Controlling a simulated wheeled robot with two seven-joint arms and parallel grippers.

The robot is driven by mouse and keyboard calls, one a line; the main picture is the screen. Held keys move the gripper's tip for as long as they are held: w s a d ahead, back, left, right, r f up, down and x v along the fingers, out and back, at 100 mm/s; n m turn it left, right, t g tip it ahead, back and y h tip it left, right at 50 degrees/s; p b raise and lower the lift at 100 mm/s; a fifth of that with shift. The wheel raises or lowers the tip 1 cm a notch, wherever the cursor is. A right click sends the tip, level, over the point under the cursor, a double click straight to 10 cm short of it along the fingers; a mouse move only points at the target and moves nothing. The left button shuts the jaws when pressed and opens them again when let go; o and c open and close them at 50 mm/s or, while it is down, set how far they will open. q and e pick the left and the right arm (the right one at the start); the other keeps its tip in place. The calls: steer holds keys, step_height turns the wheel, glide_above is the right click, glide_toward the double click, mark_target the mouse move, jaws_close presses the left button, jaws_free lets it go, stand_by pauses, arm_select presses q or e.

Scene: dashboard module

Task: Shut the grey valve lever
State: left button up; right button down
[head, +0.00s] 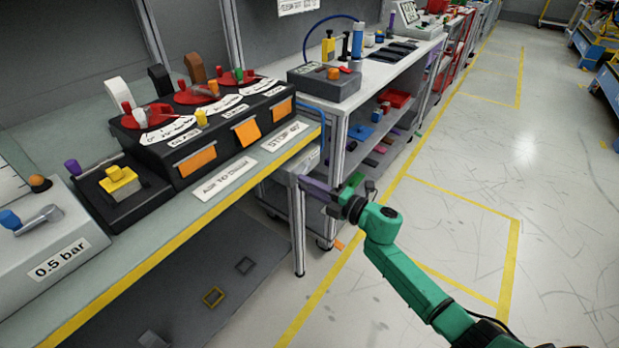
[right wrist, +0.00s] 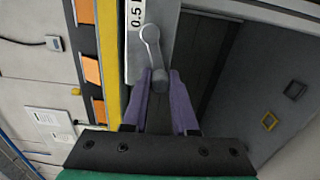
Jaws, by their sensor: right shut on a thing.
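The grey valve lever (right wrist: 151,42) shows in the right wrist view, mounted on a grey panel beside a white label reading "0.5" with the rest cut off. Its round pivot is toward the top and its arm runs down to a darker grip end. My right gripper (right wrist: 160,82) is shut on that end, with one purple finger on each side. In the head view my right gripper (head: 318,188) is at the right end of the bench, just below its yellow edge, and the lever there is hidden. My left gripper is not in view.
A grey "0.5 bar" box (head: 45,245) with a blue-knobbed lever stands at far left. A black panel (head: 215,130) with red dials is on the bench. A shelved white table (head: 385,72) stands behind my gripper. Open floor (head: 480,150) lies right.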

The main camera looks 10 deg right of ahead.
steer(key=shift+s+a+r+m+p, duration=0.1)
steer(key=shift+r+m+p, duration=0.35)
steer(key=shift+m+p, duration=0.55)
steer(key=shift+r+m+p, duration=0.45)
steer(key=shift+m+p, duration=0.3)
steer(key=shift+m, duration=0.35)
steer(key=c, duration=0.7)
jaws_free()
steer(key=v, duration=1.4)
steer(key=shift+s, duration=0.25)
